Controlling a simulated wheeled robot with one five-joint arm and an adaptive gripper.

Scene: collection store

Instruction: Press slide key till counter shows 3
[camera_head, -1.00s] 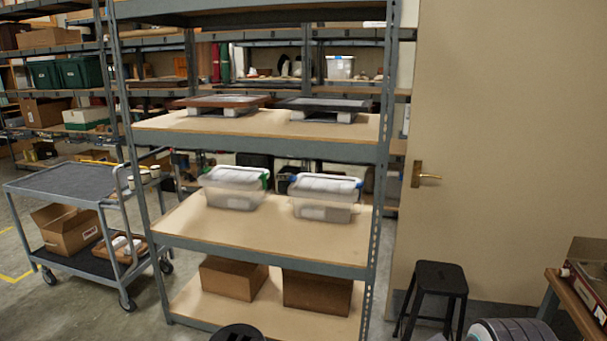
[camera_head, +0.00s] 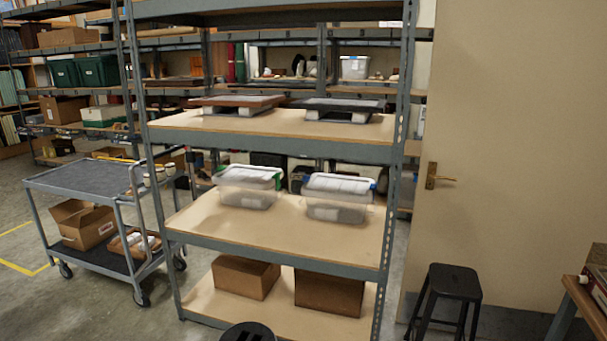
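I see no slide key and no counter that I can make out. A box-like thing with a dark top and a pale, reddish side (camera_head: 598,281) stands on a wooden-topped bench (camera_head: 585,302) at the right edge. It is cut off by the frame, and I cannot tell what it is. My gripper is not in view.
A grey shelving unit (camera_head: 270,247) with clear bins (camera_head: 339,198) and cardboard boxes (camera_head: 245,277) stands ahead. A cart (camera_head: 80,178) is at left. A black stool (camera_head: 449,290) stands before a door (camera_head: 510,120) at right. Floor left of the cart is partly free.

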